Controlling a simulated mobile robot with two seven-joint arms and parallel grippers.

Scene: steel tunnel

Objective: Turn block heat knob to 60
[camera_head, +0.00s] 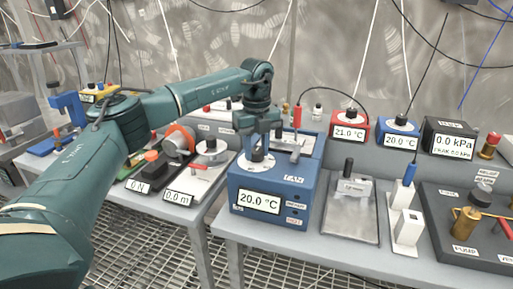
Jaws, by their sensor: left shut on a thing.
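The blue block heater (275,190) stands on the bench near the middle of the head view. Its front display (259,201) reads 20.0 °C. A white round dial (257,164) lies on its top face, towards the left. My left gripper (259,148) points down over this dial and is shut on the knob at its centre. The gripper's fingers hide most of the knob, so I cannot read its pointer. My right gripper is not in view.
A red unit (349,131) reading 21.0 °C and a smaller blue unit (400,140) reading 20.0 °C stand behind, to the right. A grey plate (350,210) lies just right of the heater. A red-tipped probe (297,117) rises from the heater's back.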

